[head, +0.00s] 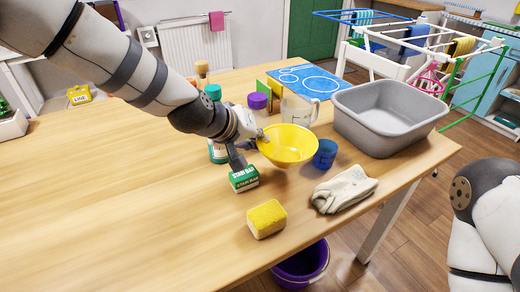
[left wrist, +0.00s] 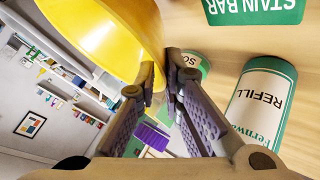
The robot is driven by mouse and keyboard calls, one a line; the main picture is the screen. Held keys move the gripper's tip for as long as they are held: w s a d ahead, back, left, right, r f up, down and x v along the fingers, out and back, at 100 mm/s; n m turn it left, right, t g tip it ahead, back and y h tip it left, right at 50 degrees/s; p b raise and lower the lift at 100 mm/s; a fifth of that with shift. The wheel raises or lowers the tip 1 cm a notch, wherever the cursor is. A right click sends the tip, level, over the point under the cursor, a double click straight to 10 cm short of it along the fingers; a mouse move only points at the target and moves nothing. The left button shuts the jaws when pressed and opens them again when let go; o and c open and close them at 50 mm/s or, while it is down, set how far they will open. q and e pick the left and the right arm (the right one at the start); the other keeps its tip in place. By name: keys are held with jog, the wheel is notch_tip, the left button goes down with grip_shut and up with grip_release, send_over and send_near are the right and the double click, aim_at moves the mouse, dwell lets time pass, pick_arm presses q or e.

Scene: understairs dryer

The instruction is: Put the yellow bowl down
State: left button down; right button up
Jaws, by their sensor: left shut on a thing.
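The yellow bowl (head: 290,147) is at the middle of the wooden table in the head view, its open side up, just left of the blue cup (head: 325,154). My left gripper (head: 262,138) is shut on the bowl's left rim. In the left wrist view the bowl (left wrist: 110,35) fills the upper left and its rim is at the fingertips (left wrist: 165,72). The bowl looks slightly above the table, but its underside is hard to see. My right gripper is not in view; part of my right arm shows at the right edge of the head view.
A green stain bar box (head: 244,179), yellow sponge (head: 266,219) and pale cloth (head: 345,190) lie in front of the bowl. A clear jug (head: 298,110) and grey basin (head: 388,108) stand behind and right. The table's left side (head: 100,200) is clear.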

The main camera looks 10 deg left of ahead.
aim_at(258, 168)
pick_arm(q)
jog(key=shift+w+a+f+b, duration=0.15)
jog(key=shift+w+f, duration=0.15)
jog(key=shift+f, duration=0.6)
jog(key=shift+w+d+f+b, duration=0.15)
jog(key=shift+w+f, duration=0.1)
jog(key=shift+f, duration=0.65)
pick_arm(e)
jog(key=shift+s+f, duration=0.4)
pick_arm(q)
jog(key=shift+f, duration=0.15)
jog(key=c, duration=1.7)
grip_release()
jog(key=shift+a, duration=0.1)
